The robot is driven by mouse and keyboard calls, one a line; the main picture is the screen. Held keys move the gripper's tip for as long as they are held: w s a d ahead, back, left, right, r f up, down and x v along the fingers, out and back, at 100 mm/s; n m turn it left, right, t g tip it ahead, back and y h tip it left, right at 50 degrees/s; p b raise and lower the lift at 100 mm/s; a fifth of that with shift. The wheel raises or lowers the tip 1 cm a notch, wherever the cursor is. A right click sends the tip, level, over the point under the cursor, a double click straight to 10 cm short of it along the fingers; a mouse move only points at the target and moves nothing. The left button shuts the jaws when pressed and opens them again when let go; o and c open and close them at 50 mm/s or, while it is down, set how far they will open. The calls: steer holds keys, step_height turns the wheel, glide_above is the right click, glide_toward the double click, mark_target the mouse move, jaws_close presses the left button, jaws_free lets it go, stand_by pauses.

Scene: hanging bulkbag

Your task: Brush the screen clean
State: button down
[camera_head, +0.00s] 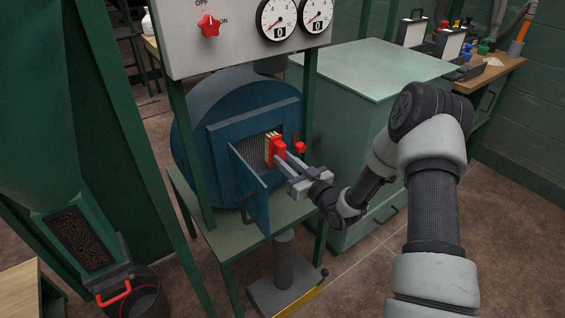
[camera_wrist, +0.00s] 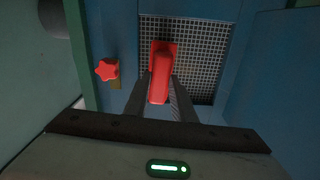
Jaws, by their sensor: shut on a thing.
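My gripper (camera_head: 286,165) is shut on a red brush (camera_head: 275,150) with pale bristles, held at the opening of the blue drum housing. In the wrist view the brush (camera_wrist: 161,76) sits between the two fingers (camera_wrist: 161,95), its red head in front of the grey mesh screen (camera_wrist: 205,50). The screen (camera_head: 253,150) lies inside the opening, partly hidden by the brush and the door. Whether the bristles touch the mesh I cannot tell. No dirt on the visible mesh can be made out clearly.
The blue door (camera_head: 249,187) with a dark handle stands open, left of my gripper. A red knob (camera_head: 300,148) sits right of the opening. A panel with gauges (camera_head: 245,30) hangs above. A green cabinet (camera_head: 375,70) stands right, and a black bucket (camera_head: 135,295) stands lower left.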

steer(key=shift+s, duration=0.1)
steer(key=shift+v, duration=2.95)
steer(key=v, duration=0.3)
